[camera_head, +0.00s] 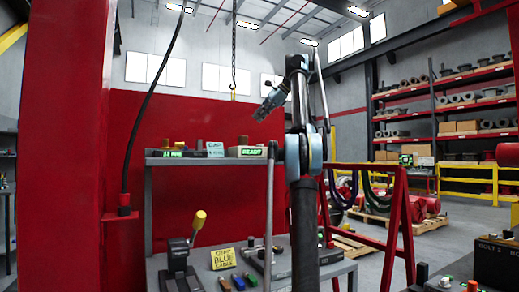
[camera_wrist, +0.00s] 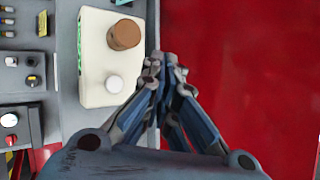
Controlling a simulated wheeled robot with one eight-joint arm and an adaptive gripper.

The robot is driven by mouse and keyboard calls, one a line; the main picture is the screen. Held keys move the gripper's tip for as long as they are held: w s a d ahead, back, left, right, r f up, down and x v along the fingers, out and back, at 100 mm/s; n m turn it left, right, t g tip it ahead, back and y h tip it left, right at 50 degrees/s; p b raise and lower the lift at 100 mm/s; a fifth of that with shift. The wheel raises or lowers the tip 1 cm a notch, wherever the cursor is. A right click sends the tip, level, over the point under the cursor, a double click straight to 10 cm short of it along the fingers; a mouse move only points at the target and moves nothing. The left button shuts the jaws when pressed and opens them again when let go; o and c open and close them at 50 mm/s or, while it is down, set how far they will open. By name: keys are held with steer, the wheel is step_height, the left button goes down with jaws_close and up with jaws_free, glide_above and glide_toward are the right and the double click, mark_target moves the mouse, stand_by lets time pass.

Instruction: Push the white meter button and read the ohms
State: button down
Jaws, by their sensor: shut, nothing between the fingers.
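The cream meter box (camera_wrist: 95,68) lies left of my gripper in the wrist view. It carries a round white button (camera_wrist: 114,84) and a brown cylinder (camera_wrist: 124,35). A green marking shows at its left edge. In the head view, a pale box with a lit green "READY" display (camera_head: 250,151) stands on the shelf and seems to be this meter. My gripper (camera_wrist: 167,60) is shut and empty, its fingertips just right of the box edge and apart from the button. In the head view my gripper (camera_head: 262,113) is raised above the shelf. No ohm reading is legible.
The grey shelf (camera_head: 205,161) also holds a second pale box (camera_head: 215,149). Below it stand a yellow-handled lever (camera_head: 197,222) and a yellow "BLUE CABLE" note (camera_head: 223,259). A red wall (camera_wrist: 240,80) lies right of my gripper. Grey control panels (camera_wrist: 22,73) are at left.

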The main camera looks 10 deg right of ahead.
steer(key=shift+f, duration=0.1)
steer(key=shift+f, duration=4.25)
steer(key=shift+f, duration=0.15)
steer(key=shift+s+f, duration=0.1)
steer(key=shift+f, duration=0.1)
steer(key=shift+f, duration=0.45)
steer(key=shift+r, duration=0.85)
steer(key=shift+r, duration=0.15)
steer(key=shift+r, duration=2.35)
